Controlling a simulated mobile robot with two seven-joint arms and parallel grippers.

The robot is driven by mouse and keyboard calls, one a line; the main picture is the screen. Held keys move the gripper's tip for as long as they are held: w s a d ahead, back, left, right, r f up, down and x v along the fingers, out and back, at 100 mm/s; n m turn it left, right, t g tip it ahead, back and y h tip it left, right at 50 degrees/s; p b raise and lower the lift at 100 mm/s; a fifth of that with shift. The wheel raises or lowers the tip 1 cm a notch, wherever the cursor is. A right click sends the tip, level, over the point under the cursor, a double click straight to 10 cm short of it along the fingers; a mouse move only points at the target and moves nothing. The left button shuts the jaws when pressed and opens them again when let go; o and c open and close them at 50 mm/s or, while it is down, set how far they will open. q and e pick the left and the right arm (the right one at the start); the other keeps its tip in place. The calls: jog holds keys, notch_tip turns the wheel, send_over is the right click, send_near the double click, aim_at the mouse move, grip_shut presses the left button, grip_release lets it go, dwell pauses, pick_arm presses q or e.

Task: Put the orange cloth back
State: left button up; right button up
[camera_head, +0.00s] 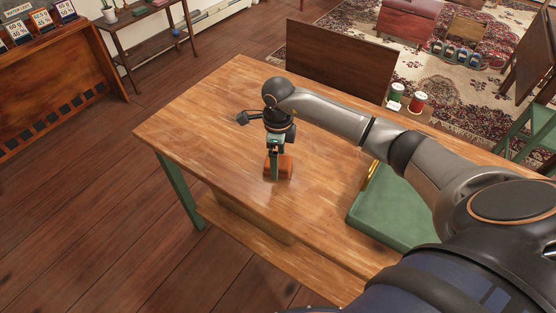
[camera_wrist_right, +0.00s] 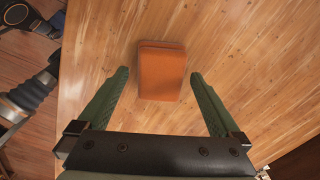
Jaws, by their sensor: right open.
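The orange cloth (camera_head: 286,167) is a small folded block lying on the wooden table (camera_head: 200,130). In the right wrist view the cloth (camera_wrist_right: 161,72) lies between and just beyond the two green fingertips. My right gripper (camera_head: 274,172) points down over the cloth, and its finger hides part of it in the head view. In the right wrist view the right gripper (camera_wrist_right: 159,76) is open, with a gap on both sides of the cloth. My left gripper does not show clearly in the head view.
A green box-like thing (camera_head: 385,215) stands on the table's right part, partly behind my right arm. A wooden cabinet with labelled cards (camera_head: 55,75) is at the left. The table's left part is clear.

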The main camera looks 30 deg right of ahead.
notch_tip(320, 180, up, 11)
dwell(0.3)
jog(key=shift+f, duration=0.1)
dwell(0.4)
